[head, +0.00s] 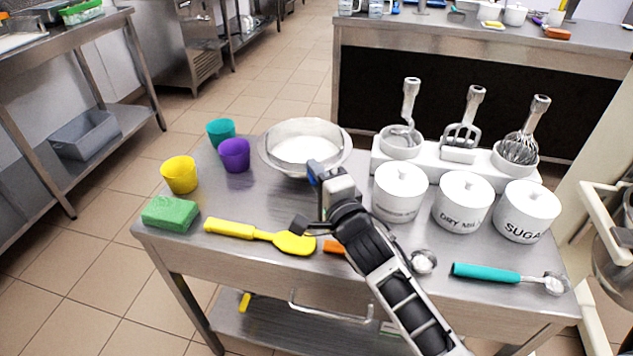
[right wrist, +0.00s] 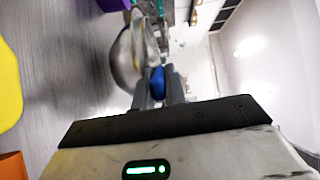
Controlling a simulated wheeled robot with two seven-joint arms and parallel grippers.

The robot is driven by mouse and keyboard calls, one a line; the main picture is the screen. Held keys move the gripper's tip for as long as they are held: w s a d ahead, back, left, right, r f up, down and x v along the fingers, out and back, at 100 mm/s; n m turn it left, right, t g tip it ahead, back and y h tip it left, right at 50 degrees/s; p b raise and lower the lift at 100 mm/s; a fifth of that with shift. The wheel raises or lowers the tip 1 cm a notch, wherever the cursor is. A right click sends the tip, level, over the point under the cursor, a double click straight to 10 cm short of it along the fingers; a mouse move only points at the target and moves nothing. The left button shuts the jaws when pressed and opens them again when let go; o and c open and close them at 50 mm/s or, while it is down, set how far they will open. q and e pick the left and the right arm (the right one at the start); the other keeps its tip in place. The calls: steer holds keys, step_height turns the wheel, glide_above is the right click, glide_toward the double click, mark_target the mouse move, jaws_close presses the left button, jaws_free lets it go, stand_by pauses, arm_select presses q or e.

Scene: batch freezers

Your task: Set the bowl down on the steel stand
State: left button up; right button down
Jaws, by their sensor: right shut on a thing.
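The steel bowl (head: 266,158) holds white contents and sits over the back part of the steel stand (head: 200,225), the table with a brushed top. In the right wrist view the bowl (right wrist: 123,62) shows just beyond the fingers (right wrist: 158,88). I cannot tell whether the bowl's base touches the top. My left gripper is not in view.
Purple (head: 235,155), teal (head: 221,131) and yellow (head: 179,174) cups stand left of the bowl. A green sponge (head: 171,213) and yellow spatula (head: 260,235) lie in front. White canisters (head: 399,192) and a tool rack (head: 428,166) stand right. A teal-handled scoop (head: 487,273) lies front right.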

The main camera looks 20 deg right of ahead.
steer(key=shift+f, duration=0.65)
steer(key=shift+f, duration=0.15)
steer(key=c, duration=1.7)
jaws_free()
steer(key=shift+f, duration=0.2)
steer(key=shift+c, duration=0.2)
steer(key=shift+o, duration=1.4)
steer(key=shift+r, duration=0.1)
